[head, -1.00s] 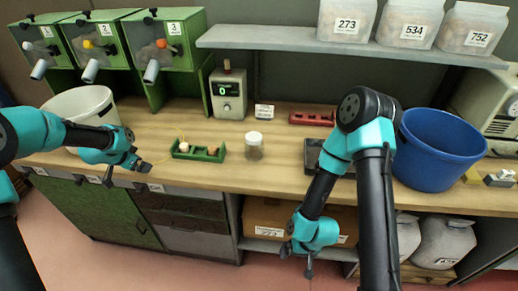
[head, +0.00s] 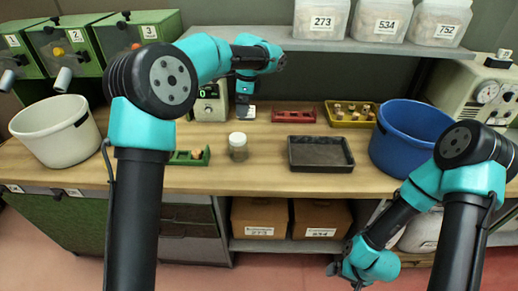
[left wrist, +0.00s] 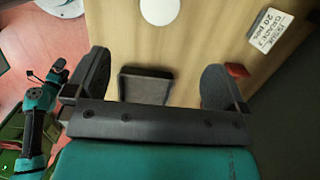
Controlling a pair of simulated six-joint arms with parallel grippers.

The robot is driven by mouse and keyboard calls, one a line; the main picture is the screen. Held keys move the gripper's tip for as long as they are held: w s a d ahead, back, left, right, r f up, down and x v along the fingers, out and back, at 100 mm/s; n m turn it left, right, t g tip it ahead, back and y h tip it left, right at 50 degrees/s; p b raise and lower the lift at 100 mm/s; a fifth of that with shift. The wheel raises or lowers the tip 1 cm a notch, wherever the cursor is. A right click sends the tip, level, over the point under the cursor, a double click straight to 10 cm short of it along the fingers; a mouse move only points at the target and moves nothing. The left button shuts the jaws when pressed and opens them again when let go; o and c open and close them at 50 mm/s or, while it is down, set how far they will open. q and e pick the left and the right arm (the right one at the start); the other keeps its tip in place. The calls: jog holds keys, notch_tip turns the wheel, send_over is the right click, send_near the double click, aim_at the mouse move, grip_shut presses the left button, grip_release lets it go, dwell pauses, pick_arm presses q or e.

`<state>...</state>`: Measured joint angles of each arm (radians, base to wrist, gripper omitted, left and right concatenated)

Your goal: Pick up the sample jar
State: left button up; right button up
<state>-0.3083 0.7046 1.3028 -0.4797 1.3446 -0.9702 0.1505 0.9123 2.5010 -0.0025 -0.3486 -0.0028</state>
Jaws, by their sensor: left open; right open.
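The sample jar (head: 238,152) is a small clear jar with a white lid, upright on the wooden bench. In the left wrist view its round white lid (left wrist: 161,10) shows at the top edge, beyond the fingers. My left gripper (head: 242,108) points down above the bench, just above the jar in the head picture and apart from it. In the left wrist view the left gripper (left wrist: 157,72) has its two fingers wide apart with nothing between them. My right gripper (head: 345,277) hangs low in front of the bench, empty and far from the jar.
A green rack (head: 190,158) stands left of the jar, partly hidden by my left arm. A black tray (head: 320,167) lies right of it, with a red rack (head: 293,116) behind. A blue bucket (head: 405,150) stands farther right. A shelf (head: 345,46) overhangs the back.

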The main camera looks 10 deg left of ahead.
aim_at(238, 137)
pick_arm(q)
jog(key=shift+a, duration=0.15)
jog(key=f, duration=0.4)
jog(key=a+f, duration=0.1)
jog(key=f, duration=0.6)
jog(key=shift+s+a+f, duration=0.2)
jog(key=shift+a+f, duration=0.15)
jog(key=shift+f, duration=0.2)
jog(key=shift+a+f, duration=0.2)
jog(key=shift+f, duration=0.65)
jog(key=shift+a+f, duration=0.2)
jog(key=shift+f, duration=0.65)
jog(key=shift+a+f, duration=0.2)
jog(key=shift+f, duration=0.65)
jog(key=shift+c, duration=0.3)
jog(key=c, duration=0.9)
